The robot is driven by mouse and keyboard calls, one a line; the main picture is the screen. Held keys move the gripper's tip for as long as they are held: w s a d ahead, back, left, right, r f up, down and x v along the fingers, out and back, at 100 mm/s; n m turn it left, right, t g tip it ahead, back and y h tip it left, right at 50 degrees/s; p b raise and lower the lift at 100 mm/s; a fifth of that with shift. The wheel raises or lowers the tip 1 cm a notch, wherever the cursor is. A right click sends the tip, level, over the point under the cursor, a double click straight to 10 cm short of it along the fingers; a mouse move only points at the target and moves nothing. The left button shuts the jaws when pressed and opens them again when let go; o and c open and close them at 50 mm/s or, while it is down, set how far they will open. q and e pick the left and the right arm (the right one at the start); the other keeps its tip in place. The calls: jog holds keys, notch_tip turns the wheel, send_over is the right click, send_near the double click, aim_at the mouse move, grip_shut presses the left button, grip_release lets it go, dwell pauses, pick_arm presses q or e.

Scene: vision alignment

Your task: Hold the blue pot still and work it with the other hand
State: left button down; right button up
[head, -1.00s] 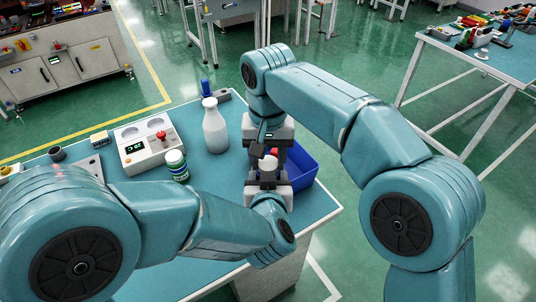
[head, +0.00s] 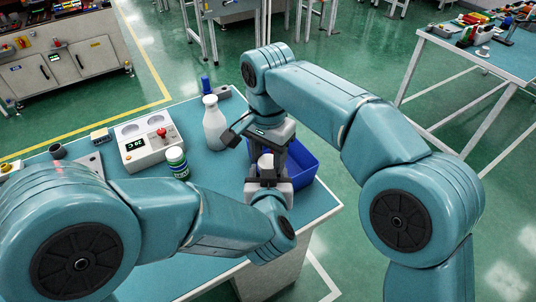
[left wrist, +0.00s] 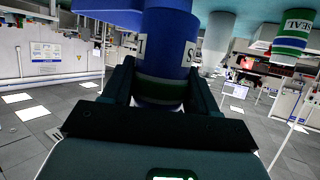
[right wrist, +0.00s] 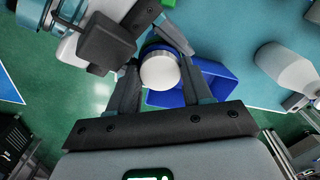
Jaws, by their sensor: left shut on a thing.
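The blue pot (left wrist: 165,85) stands between the fingers of my left gripper (left wrist: 160,85) in the left wrist view. The left gripper is shut on it. In the right wrist view, the pot's round white top (right wrist: 160,70) lies between the fingers of my right gripper (right wrist: 160,85), with a dark blue edge showing behind it. I cannot tell whether these fingers press on it. In the head view, my right gripper comes from above and my left from below, meeting at the pot, which they largely hide.
A blue bin (head: 304,164) is right behind the grippers. A white bottle (head: 213,125), a green-and-white jar (head: 176,163) and a control box (head: 146,142) with a red knob stand to the left on the table. Table is clear at its front right edge.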

jog(key=shift+o, duration=1.4)
jog(key=shift+r, duration=2.25)
jog(key=shift+c, duration=0.3)
